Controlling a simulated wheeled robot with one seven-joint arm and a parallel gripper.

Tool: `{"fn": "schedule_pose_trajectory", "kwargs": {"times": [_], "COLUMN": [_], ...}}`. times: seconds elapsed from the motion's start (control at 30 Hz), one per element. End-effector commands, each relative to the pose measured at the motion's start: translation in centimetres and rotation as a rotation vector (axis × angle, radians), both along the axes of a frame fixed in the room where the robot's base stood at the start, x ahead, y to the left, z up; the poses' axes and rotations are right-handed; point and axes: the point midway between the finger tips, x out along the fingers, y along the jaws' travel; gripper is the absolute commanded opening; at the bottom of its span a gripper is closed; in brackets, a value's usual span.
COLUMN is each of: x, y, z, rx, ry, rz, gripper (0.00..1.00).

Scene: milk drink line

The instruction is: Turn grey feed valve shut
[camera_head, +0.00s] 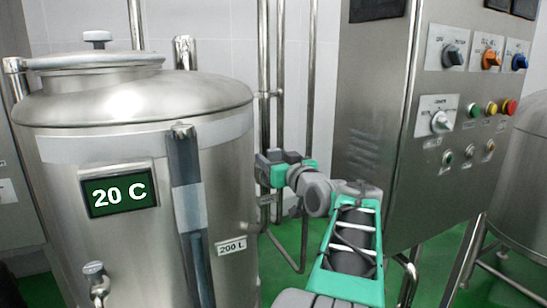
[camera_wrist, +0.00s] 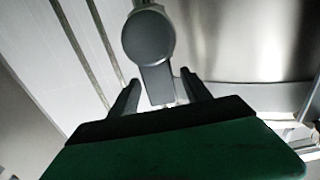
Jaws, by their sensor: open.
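The grey valve shows in the wrist view as a round grey hub (camera_wrist: 148,38) with a flat grey handle (camera_wrist: 156,84) hanging down from it. My gripper (camera_wrist: 159,77) is open, with one dark finger on each side of the handle. The handle lies between the fingers with a visible gap on both sides, and I cannot tell whether it touches the palm. In the head view my gripper (camera_head: 262,160) is beside the upright pipes, just right of the steel tank (camera_head: 90,225). I cannot make out the valve there.
The tank carries a "20 C" display (camera_head: 119,190) and a "200 L" label (camera_head: 231,245). Upright steel pipes (camera_head: 310,90) run along the tiled wall. A steel control cabinet (camera_head: 385,130) with knobs and buttons stands to the right. Green floor (camera_head: 285,250) shows between tank and cabinet.

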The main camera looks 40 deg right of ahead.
Motion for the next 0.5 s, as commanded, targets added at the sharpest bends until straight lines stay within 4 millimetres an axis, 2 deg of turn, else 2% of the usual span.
{"fn": "schedule_pose_trajectory", "kwargs": {"times": [0.1, 0.5], "x": [0.0, -0.01], "y": [0.08, 0.11], "z": [-0.02, -0.03], "rx": [0.0, 0.0], "ry": [0.0, 0.0], "rz": [0.001, 0.002], "gripper": [0.55, 0.22]}}
